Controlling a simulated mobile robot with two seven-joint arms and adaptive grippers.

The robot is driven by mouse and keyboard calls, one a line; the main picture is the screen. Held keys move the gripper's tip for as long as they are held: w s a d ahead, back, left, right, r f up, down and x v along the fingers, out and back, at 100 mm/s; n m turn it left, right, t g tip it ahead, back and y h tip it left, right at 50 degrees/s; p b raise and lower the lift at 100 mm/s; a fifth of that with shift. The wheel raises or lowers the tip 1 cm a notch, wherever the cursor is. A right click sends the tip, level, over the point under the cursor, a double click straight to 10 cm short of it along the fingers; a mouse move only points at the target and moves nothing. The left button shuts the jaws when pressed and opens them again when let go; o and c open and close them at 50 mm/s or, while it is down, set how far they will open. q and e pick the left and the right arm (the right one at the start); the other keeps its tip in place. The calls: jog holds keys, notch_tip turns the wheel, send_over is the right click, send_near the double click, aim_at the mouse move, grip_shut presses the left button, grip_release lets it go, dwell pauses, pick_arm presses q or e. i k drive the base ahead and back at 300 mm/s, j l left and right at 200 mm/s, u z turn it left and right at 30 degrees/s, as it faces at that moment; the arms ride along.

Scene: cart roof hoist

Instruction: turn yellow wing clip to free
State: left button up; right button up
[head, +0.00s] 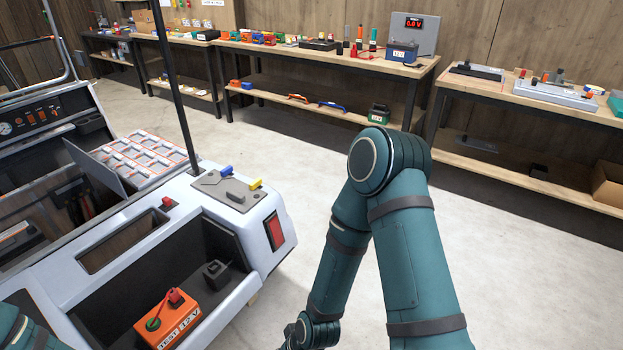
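The yellow wing clip (256,184) sits at the right end of a grey plate (212,186) on top of the white cart's (262,221) rear corner. A blue clip (226,171) sits at the back of the same plate, and a dark grey latch-like piece (236,197) lies between them. The yellow clip's exact turn angle is too small to tell. My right arm rises right of the cart and bends down toward the bottom edge; its gripper is out of view. Only a bit of my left arm shows at the bottom left, without its gripper.
A black post (173,88) stands beside the plate. An orange test box (167,319) and a small black part (215,272) sit in the cart's open bay. Workbenches (330,58) with tools line the wall. The floor between cart and benches is clear.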

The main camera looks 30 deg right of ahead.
aim_at(256, 184)
jog(key=z, duration=0.45)
jog(key=i+l+z, duration=0.3)
jog(key=i, duration=0.75)
jog(key=i+l+z, duration=0.1)
jog(key=i+z, duration=0.2)
jog(key=i, duration=0.8)
